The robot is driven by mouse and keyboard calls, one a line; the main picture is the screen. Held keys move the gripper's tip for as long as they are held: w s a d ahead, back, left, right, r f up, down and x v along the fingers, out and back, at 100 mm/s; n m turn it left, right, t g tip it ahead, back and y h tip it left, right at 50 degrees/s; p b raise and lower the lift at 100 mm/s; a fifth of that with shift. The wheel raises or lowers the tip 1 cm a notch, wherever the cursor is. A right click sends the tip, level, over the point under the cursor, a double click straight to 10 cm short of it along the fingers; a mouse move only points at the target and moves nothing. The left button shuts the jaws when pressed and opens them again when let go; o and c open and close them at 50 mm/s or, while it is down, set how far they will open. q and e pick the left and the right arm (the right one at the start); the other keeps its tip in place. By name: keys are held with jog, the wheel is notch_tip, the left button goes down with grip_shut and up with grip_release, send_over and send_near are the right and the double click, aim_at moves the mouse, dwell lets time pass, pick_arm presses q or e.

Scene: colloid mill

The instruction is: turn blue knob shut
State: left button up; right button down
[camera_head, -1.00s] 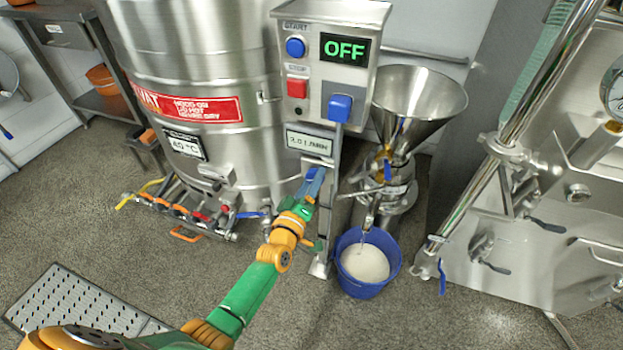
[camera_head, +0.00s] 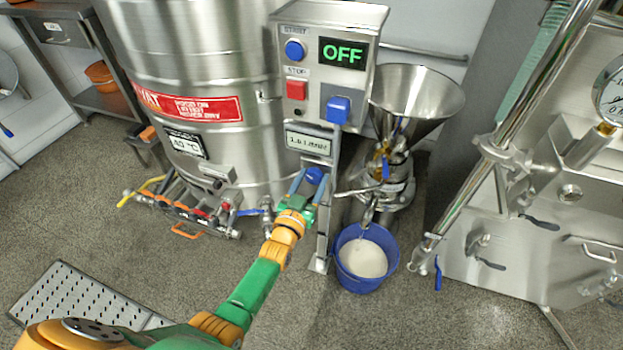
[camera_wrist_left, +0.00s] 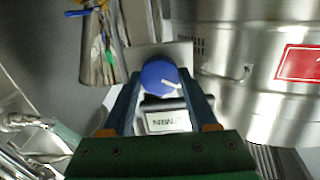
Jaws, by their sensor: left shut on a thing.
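The blue knob (camera_head: 314,175) sits on the steel control post below a small flow display (camera_head: 308,144). In the left wrist view the round blue knob (camera_wrist_left: 158,75) lies between the two fingers, with a white pointer line toward the right. My left gripper (camera_head: 312,180) is shut on the knob, one finger on each side. The flow display seems to read about 1.0 L/MIN. The right gripper is in neither view.
The control box (camera_head: 328,75) above has a blue start button, a red stop button and a green OFF display. A steel funnel mill (camera_head: 414,95) and a blue bucket (camera_head: 363,286) of pale liquid stand right. A steel vat (camera_head: 200,60) stands left.

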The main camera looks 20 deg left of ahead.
pick_arm(q)
jog(key=m, duration=0.5)
jog(key=m+b, duration=0.1)
jog(key=m, duration=0.5)
jog(key=shift+d+f, duration=0.1)
jog(key=shift+m, duration=0.4)
jog(key=o, duration=1.4)
jog(key=shift+c, duration=0.2)
jog(key=s+p, duration=0.2)
jog(key=s, duration=0.5)
